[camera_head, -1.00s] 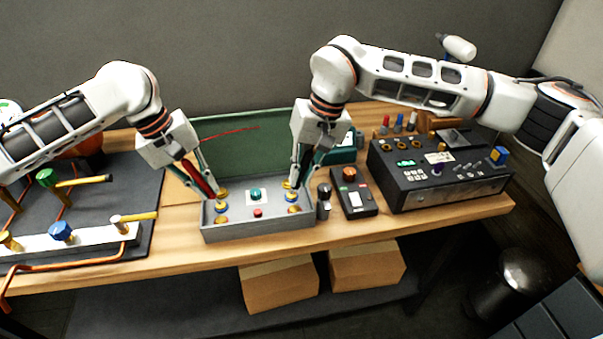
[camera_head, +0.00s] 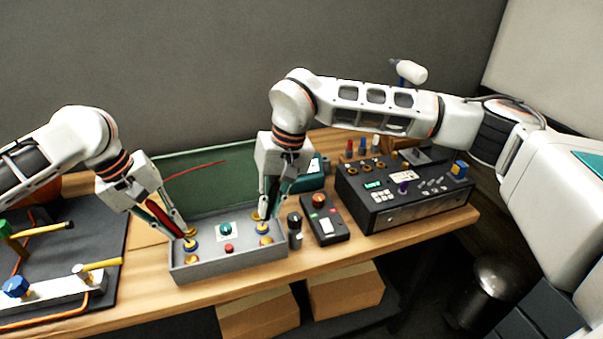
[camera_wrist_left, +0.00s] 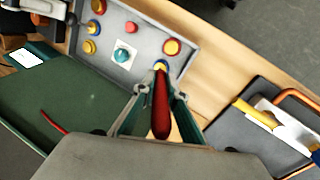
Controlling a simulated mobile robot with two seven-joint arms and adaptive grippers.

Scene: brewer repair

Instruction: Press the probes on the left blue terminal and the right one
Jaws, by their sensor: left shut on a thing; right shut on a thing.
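A grey open box (camera_head: 230,263) has a column of terminals at each side. The left blue terminal (camera_head: 190,246) and the right blue terminal (camera_head: 263,229) sit mid-column. My left gripper (camera_head: 182,228) is shut on a red probe (camera_head: 160,217), tilted down over the left column. In the left wrist view the red probe (camera_wrist_left: 161,112) has its tip at the left blue terminal (camera_wrist_left: 161,66); whether it touches is unclear. My right gripper (camera_head: 268,207) is shut, low over the right column, close to the right blue terminal. Its probe is mostly hidden by the fingers.
A teal knob (camera_head: 226,229) and a red button (camera_head: 229,248) lie between the columns. A green lid (camera_head: 205,175) stands behind. A dark cylinder (camera_head: 295,229), a handheld meter (camera_head: 325,228) and a black instrument (camera_head: 400,200) crowd the right. A pipe panel (camera_head: 100,240) lies left.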

